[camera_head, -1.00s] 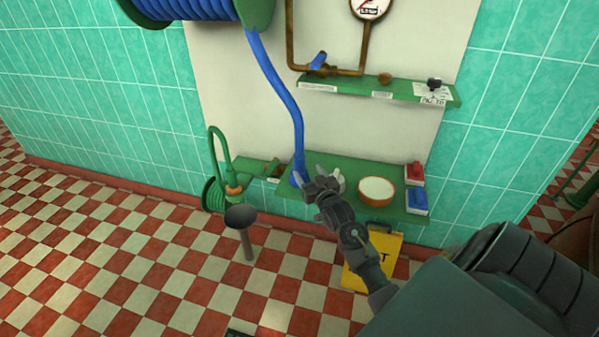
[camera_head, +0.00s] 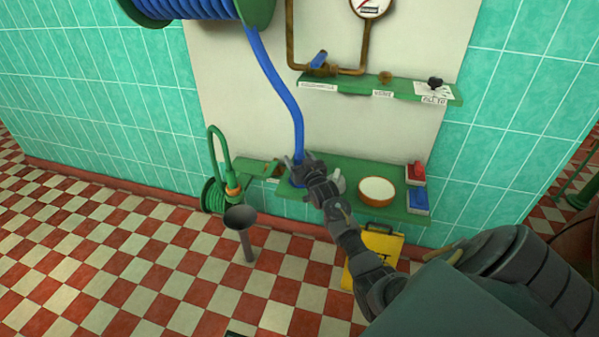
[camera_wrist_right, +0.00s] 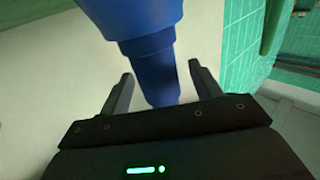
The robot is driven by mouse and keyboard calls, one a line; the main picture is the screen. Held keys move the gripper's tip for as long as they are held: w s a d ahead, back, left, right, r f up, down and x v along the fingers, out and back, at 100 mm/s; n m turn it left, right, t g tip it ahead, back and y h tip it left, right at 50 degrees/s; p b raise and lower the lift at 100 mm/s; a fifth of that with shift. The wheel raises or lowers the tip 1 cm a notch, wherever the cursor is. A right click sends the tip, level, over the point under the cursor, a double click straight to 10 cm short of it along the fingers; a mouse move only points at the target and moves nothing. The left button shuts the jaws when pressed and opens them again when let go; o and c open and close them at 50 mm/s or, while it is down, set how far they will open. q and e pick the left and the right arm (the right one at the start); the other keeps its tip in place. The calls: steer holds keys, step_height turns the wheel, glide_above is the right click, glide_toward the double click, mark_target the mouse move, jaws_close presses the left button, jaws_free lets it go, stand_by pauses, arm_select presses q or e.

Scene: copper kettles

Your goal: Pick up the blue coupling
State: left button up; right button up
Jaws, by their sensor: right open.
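The blue coupling (camera_wrist_right: 158,75) at the lower end of the blue hose (camera_head: 296,115) fills the upper middle of the right wrist view. In the head view its blue part (camera_head: 296,182) shows just beside my gripper, at the left end of the green lower shelf (camera_head: 345,168). My right gripper (camera_head: 299,161) is open at the hose's lower end. In the right wrist view my right gripper (camera_wrist_right: 163,72) has one finger on each side of the coupling, with a gap showing on both sides. My left gripper is not in view.
A grey funnel-topped post (camera_head: 240,218) stands front left. A green hose (camera_head: 219,150) hangs at left.

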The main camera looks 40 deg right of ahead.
steer(key=shift+c, duration=0.8)
steer(key=c, duration=0.7)
steer(key=shift+r, duration=0.1)
steer(key=shift+c, duration=0.7)
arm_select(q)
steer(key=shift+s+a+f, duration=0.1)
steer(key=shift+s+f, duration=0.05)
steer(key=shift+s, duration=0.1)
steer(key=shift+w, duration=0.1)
arm_select(e)
steer(key=shift+r, duration=0.1)
steer(key=shift+r, duration=0.25)
step_height(320, 180, up, 2)
steer(key=shift+r+p, duration=0.1)
steer(key=shift+p, duration=0.2)
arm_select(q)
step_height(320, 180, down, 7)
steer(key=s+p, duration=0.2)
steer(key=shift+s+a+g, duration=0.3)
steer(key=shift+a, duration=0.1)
arm_select(e)
steer(key=s+a+r, duration=0.9)
steer(key=a+r, duration=0.1)
steer(key=shift+s+a, duration=0.2)
